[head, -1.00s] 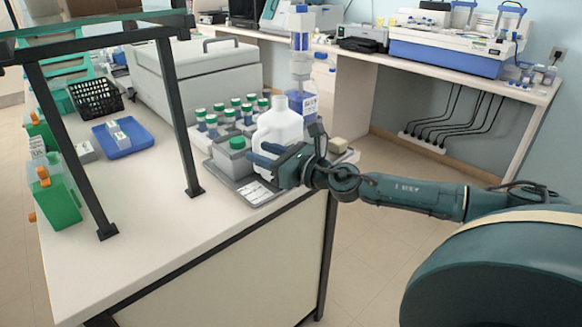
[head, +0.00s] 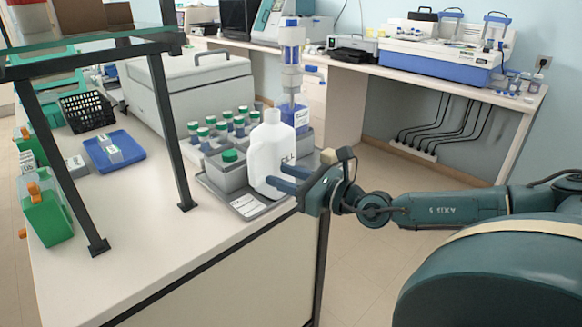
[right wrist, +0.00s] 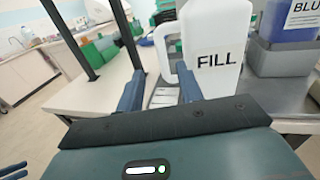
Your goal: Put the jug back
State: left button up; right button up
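The white jug (head: 268,152) stands upright on the grey tray (head: 252,210) at the near right corner of the bench. In the right wrist view the jug (right wrist: 212,50) shows the label "FILL", with its handle (right wrist: 164,50) on the left. My right gripper (head: 278,178) is open, its two blue fingers apart and pointing at the jug's handle side. In the right wrist view the gap between the fingertips (right wrist: 162,82) is empty, with the handle beyond it. Dark blue prongs at that view's lower left edge may be my left gripper (right wrist: 12,170); its state is unclear.
A grey block with a green-capped bottle (head: 229,162) stands left of the jug, and a blue container (head: 297,118) behind it. Several green-capped bottles (head: 222,125) are farther back. A black post (head: 172,140) rises from the bench left of the tray.

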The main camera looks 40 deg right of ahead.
jog(key=s+a+f+m+g+h, duration=0.25)
jog(key=s+f+m, duration=0.35)
jog(key=f+m, duration=0.45)
jog(key=s+a+f+m+g+h, duration=0.1)
jog(key=s+a+f+m+h, duration=0.15)
jog(key=s+f+m, duration=0.6)
jog(key=s+a+f+m+g+y, duration=0.1)
jog(key=a+f+m+y, duration=0.1)
jog(key=a+m, duration=0.7)
jog(key=s+a+f+m+g+y, duration=0.1)
jog(key=a+m, duration=0.7)
jog(key=a, duration=0.1)
jog(key=shift+s+a+f+m+y+p, duration=0.15)
jog(key=shift+s+f+m+y+p, duration=0.2)
jog(key=shift+f+m+y+p, duration=0.05)
